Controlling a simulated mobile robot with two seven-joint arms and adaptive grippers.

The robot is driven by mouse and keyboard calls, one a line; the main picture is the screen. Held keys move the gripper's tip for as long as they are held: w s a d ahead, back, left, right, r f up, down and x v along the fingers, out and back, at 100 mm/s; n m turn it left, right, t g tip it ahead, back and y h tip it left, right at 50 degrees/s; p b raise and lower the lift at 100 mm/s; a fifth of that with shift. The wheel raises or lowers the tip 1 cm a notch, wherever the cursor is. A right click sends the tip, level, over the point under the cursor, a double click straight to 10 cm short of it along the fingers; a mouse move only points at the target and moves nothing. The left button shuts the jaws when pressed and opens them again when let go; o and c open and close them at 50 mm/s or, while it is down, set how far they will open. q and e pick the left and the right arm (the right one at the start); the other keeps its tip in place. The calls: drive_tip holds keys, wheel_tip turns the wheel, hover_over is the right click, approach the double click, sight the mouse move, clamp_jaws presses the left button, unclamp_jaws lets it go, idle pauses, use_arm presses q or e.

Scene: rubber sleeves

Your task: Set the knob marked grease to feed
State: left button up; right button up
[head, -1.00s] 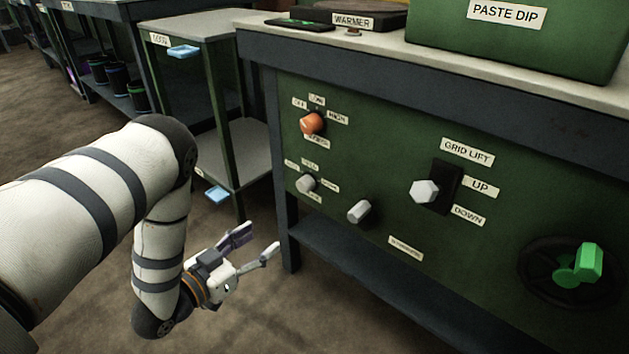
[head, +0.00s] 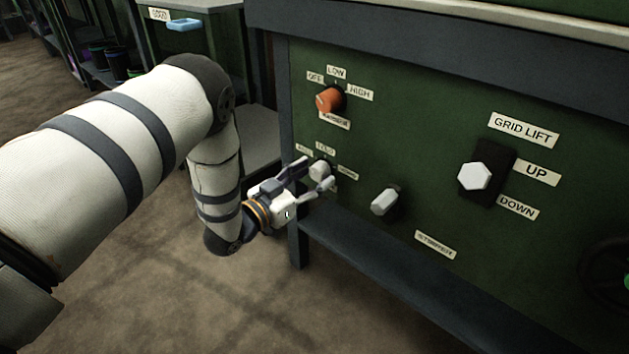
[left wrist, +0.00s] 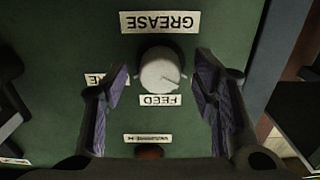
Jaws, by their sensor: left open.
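The grease knob (left wrist: 160,70) is pale and round, on a green panel. In the left wrist view, which is upside down, the GREASE label (left wrist: 160,22) is above it and the FEED label (left wrist: 160,100) just below. A thin dark mark on the knob points to the lower right, off to one side of FEED. Another label (left wrist: 98,79) is partly covered by a finger. My left gripper (left wrist: 160,82) is open, with a finger on each side of the knob and gaps showing. In the head view the gripper (head: 314,175) is at the knob (head: 320,169). My right gripper is not visible.
An orange knob (head: 328,99) with OFF, LOW and HIGH labels is above the grease knob. A pale knob (head: 384,201) and the white GRID LIFT handle (head: 475,176) are to the right. A dark shelf (head: 400,265) runs below the panel.

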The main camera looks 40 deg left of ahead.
use_arm(q)
drive_tip(key=shift+w, duration=0.25)
drive_tip(key=c, duration=1.2)
drive_tip(key=shift+o, duration=0.2)
